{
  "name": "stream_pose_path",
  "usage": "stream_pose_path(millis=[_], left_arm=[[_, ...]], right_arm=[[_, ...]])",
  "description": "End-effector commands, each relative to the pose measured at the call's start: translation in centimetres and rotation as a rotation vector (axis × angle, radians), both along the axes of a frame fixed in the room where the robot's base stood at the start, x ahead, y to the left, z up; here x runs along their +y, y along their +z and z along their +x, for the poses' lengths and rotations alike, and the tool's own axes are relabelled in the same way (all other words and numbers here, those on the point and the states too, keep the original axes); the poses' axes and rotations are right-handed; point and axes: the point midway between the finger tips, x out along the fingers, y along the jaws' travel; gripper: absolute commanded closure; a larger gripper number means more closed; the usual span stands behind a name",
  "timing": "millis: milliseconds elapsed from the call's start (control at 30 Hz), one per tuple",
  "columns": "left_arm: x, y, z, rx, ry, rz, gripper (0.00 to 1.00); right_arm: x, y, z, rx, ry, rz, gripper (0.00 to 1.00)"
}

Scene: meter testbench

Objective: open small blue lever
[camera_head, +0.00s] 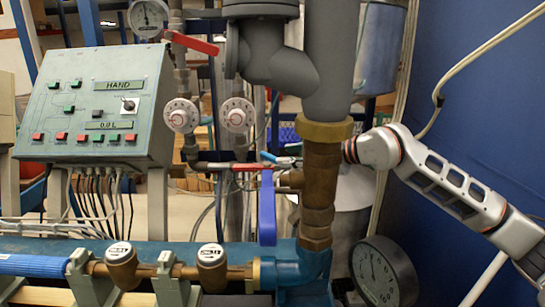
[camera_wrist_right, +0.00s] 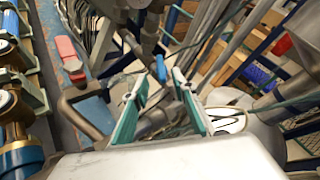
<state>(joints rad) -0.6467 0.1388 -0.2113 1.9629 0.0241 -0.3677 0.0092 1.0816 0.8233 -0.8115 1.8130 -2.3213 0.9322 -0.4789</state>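My left gripper is out of view.
A grey control box (camera_head: 95,105) stands at the left. A black-rimmed gauge (camera_head: 384,272) sits low right. Brass meters (camera_head: 121,266) line the blue pipework in front. A red handle (camera_wrist_right: 68,50) shows left of the fingers in the wrist view. Pipes and cables crowd the middle.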

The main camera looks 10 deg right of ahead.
Motion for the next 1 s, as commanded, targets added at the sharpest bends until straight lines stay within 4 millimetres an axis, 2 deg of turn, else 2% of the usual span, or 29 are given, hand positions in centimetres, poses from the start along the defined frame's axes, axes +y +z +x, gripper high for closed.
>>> stream_pose_path(millis=[167, 600, 967, 1000], left_arm=[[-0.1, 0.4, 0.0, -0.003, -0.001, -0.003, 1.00], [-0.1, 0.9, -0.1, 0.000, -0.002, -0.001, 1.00], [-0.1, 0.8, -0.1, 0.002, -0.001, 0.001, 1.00], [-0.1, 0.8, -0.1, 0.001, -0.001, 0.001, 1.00]], right_arm=[[0.8, -0.3, 1.0, -0.008, 0.003, -0.014, 0.73], [3.9, -2.4, 5.5, -0.007, 0.001, -0.012, 0.73], [4.2, -2.7, 6.0, -0.007, 0.000, -0.012, 0.73], [4.2, -2.7, 6.0, -0.007, 0.000, -0.012, 0.78]])
